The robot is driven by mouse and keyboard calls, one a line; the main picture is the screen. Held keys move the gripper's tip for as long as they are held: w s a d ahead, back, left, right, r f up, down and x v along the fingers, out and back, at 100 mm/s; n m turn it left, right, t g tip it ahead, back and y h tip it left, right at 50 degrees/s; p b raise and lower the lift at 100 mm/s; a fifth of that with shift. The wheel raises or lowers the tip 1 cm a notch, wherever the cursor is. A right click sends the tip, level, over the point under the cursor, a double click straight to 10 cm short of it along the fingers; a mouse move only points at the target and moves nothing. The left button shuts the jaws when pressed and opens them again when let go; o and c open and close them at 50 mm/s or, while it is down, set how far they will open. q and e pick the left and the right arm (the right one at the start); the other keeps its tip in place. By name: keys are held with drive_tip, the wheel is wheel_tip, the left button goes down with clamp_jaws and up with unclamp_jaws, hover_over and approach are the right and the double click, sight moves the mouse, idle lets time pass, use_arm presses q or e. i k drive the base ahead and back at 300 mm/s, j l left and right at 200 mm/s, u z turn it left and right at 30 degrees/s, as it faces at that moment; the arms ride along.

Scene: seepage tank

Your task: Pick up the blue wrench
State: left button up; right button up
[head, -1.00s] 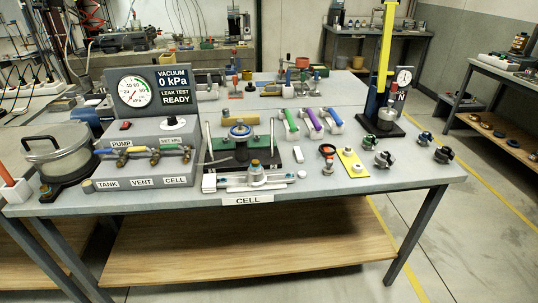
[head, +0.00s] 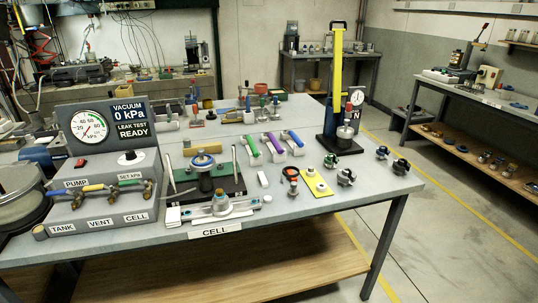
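The blue wrench (head: 290,136) appears to be the blue-handled tool at the right end of a row of three on the grey bench, in the head view. It lies slanted on a white block (head: 297,150). Beside it to the left are a purple-handled tool (head: 273,143) and a green-handled tool (head: 246,146), each also on a white block. The wrench's fine shape is too small to make out. Neither of my grippers is in view, and nothing touches the wrench.
The control box (head: 105,160) stands on the left. The cell fixture (head: 205,175) is at the front middle. A yellow-column press (head: 337,90) stands right behind the row. A yellow plate (head: 316,182) and dark knobs lie at the front right. A side bench (head: 470,100) is farther right.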

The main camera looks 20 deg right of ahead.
sight(298, 140)
drive_tip(key=i+l, duration=0.1)
drive_tip(key=l, duration=0.5)
drive_tip(key=i+l, duration=0.1)
drive_tip(key=l, duration=1.05)
drive_tip(key=i, duration=0.05)
